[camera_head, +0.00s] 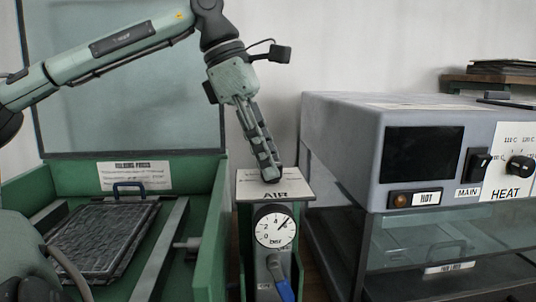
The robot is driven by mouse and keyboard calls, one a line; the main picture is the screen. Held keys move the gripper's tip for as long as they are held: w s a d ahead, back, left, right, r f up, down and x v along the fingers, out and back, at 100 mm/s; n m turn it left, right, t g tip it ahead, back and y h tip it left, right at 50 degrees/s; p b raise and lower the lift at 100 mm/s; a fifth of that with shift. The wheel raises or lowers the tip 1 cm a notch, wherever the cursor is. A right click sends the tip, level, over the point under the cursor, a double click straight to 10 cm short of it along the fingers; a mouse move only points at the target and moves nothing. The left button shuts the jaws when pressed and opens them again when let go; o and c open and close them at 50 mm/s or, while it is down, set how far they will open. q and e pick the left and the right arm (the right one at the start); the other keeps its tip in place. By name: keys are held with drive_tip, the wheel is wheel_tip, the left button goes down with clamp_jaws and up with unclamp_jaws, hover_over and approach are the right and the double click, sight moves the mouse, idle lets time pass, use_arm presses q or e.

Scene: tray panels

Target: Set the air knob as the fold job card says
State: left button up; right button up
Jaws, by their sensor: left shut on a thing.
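The air unit (243,206) is a narrow green and grey box in the middle, with a pale top plate marked AIR. My left gripper (270,178) reaches down from above, and its fingertips are shut at that top plate. The air knob is hidden by the fingers, which close on it there. A round white gauge (274,228) on the unit's front has its dark needle pointing up and right, near or past the 4. No fold job card can be made out. My right gripper is not in view.
A blue-handled lever (285,290) hangs below the gauge. At left is a green forming press (213,235) with an open lid and a dark textured panel (103,236) inside. At right stands a grey heater box (345,140) with a HEAT dial (520,166).

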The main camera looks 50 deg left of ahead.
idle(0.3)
use_arm(q)
drive_tip(key=o, duration=1.2)
drive_tip(key=shift+c, duration=0.2)
drive_tip(key=v, duration=1.2)
drive_tip(key=shift+f, duration=0.1)
